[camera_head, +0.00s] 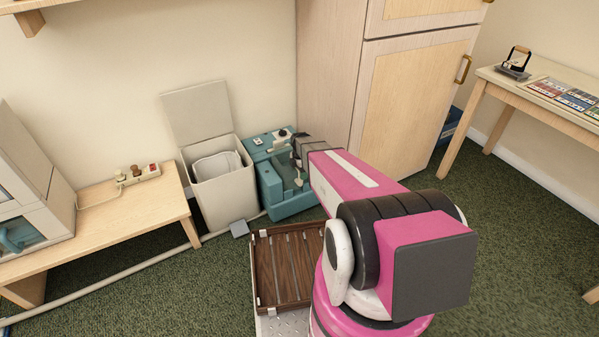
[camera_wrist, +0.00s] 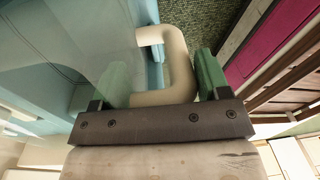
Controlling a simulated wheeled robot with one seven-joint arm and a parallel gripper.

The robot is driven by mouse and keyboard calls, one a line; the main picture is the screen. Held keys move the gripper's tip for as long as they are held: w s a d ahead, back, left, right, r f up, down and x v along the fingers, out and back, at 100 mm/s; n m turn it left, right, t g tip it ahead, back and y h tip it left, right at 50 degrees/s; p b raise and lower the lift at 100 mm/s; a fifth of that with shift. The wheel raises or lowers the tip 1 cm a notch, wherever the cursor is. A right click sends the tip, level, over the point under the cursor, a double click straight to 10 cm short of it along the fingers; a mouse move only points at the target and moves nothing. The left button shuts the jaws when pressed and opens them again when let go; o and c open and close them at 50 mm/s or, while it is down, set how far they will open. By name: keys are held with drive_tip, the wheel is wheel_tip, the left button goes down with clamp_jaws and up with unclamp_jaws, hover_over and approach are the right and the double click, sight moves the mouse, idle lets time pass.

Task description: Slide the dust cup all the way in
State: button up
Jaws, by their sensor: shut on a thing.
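The teal machine (camera_head: 285,205) stands on the floor against the wall, left of the tall wooden cabinet. In the wrist view its pale blue body (camera_wrist: 40,80) fills the left side. The dust cup (camera_wrist: 105,35) shows there as a clear, see-through shell with a cream bent handle (camera_wrist: 178,62). My gripper (camera_wrist: 163,75) has green fingers on both sides of the handle and is shut on it. In the head view my gripper (camera_head: 302,160) is at the machine's right side, and my arm hides part of it. How deep the cup sits cannot be told.
A white bin (camera_head: 222,195) with its lid up stands left of the machine. A low wooden bench (camera_head: 110,215) is further left. The wooden cabinet (camera_head: 415,110) stands right behind my arm. A slatted brown tray (camera_head: 285,270) is in front. Green carpet is open at left front.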

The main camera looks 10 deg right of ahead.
drive_tip(key=shift+f, duration=0.3)
idle(0.5)
drive_tip(key=o, duration=1)
